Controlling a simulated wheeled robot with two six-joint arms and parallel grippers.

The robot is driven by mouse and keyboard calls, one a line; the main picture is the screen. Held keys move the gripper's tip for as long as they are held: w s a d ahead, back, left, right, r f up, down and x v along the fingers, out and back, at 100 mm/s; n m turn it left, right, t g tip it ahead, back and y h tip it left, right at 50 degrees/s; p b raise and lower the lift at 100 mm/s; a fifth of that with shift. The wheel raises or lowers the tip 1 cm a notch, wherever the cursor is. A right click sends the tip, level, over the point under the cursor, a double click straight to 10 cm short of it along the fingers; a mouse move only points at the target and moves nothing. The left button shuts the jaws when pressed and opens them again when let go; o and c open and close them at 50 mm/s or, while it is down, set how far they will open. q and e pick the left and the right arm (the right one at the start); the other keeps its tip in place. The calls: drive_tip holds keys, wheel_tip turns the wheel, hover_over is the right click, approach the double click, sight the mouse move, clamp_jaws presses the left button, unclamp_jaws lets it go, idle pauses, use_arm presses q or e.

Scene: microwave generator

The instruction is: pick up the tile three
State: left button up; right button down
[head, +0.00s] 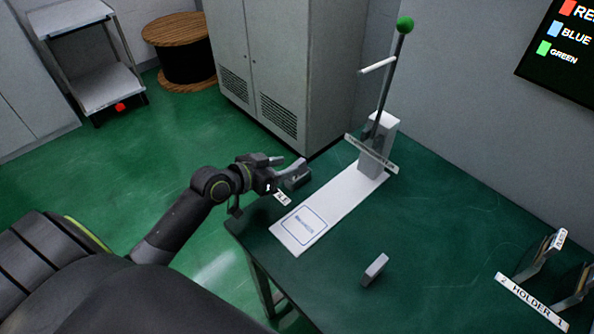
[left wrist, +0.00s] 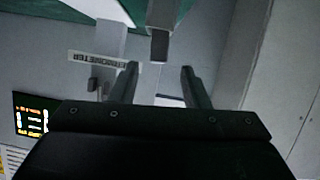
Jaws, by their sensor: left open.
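Two small grey blocks show on the green table (head: 440,230). One block (head: 297,180) lies at the table's back left edge, right by my left gripper and partly hidden by it. The other block (head: 375,268) stands alone near the front middle. I cannot read a number on either, so I cannot tell which is tile three. My left gripper (head: 286,166) is open, its fingers pointing at the first block. In the left wrist view the two fingers (left wrist: 160,88) are apart and empty, with a grey block (left wrist: 162,25) beyond them, between their lines. My right gripper is not in view.
A small white label (head: 282,198) lies by the gripper. A white plate (head: 335,215) with an upright lever (head: 388,85) and a lettered sign (head: 371,153) stands to the right. A holder label (head: 530,300) and dark holders are at the far right. The table's middle is mostly clear.

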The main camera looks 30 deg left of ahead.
sight(296, 164)
use_arm(q)
drive_tip(key=shift+p+x, duration=0.75)
drive_tip(key=shift+x, duration=2.4)
drive_tip(key=shift+d, duration=0.15)
drive_tip(key=shift+s, duration=0.1)
clamp_jaws()
